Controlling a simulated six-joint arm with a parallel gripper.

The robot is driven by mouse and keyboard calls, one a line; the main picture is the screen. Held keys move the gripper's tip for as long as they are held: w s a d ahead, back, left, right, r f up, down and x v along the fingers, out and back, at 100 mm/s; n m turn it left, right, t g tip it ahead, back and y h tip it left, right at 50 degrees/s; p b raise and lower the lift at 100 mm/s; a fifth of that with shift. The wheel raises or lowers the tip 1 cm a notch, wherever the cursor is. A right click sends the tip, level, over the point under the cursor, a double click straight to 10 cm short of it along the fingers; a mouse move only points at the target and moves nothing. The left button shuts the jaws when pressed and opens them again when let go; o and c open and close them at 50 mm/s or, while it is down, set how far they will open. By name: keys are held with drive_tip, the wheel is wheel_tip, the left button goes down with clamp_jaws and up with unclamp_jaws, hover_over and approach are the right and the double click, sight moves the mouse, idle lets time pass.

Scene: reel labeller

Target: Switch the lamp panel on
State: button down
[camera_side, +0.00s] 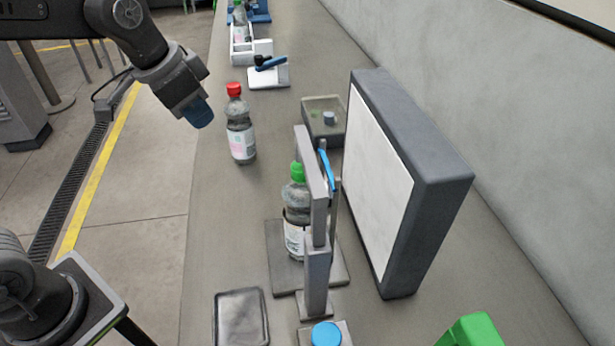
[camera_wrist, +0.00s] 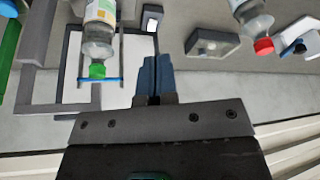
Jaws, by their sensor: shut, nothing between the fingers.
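The lamp panel (camera_side: 375,190) is a thick grey upright box with a white front face, standing on the bench against the wall side. Its face looks pale and mottled, with no clear glow. In the wrist view its white face (camera_wrist: 136,72) shows behind the green-capped bottle. A small dark box with a bright white face (camera_wrist: 151,20) sits beside the panel in the wrist view; it may be a switch, but I cannot tell. My gripper (camera_side: 198,113) has blue fingertips, shut and empty, above the bench's left edge, apart from the panel. In the wrist view the fingers (camera_wrist: 155,78) lie together.
A red-capped bottle (camera_side: 240,138) stands below and right of my gripper. A green-capped bottle (camera_side: 295,225) stands in a grey frame with a blue bar (camera_side: 326,170) before the panel.

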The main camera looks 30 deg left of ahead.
drive_tip(key=w+d+f+m+g, duration=0.1)
drive_tip(key=w+d+f+m, duration=0.1)
drive_tip(key=w, duration=0.5)
drive_tip(key=w+d+f+m+h, duration=0.1)
drive_tip(key=w+d+f+m, duration=0.1)
drive_tip(key=w+d+f, duration=0.3)
drive_tip(key=w+f, duration=0.1)
drive_tip(key=w, duration=0.1)
drive_tip(key=shift+w+f+m+g, duration=0.25)
drive_tip(key=shift+w+m+g, duration=0.15)
drive_tip(key=shift+f, duration=0.1)
drive_tip(key=x, duration=1.2)
drive_tip(key=shift+s+a+f, duration=0.1)
drive_tip(key=shift+s+f, duration=0.2)
drive_tip(key=shift+f, duration=0.65)
drive_tip(key=shift+s+a+f, duration=0.15)
drive_tip(key=shift+f, duration=0.35)
drive_tip(key=shift+r, duration=0.2)
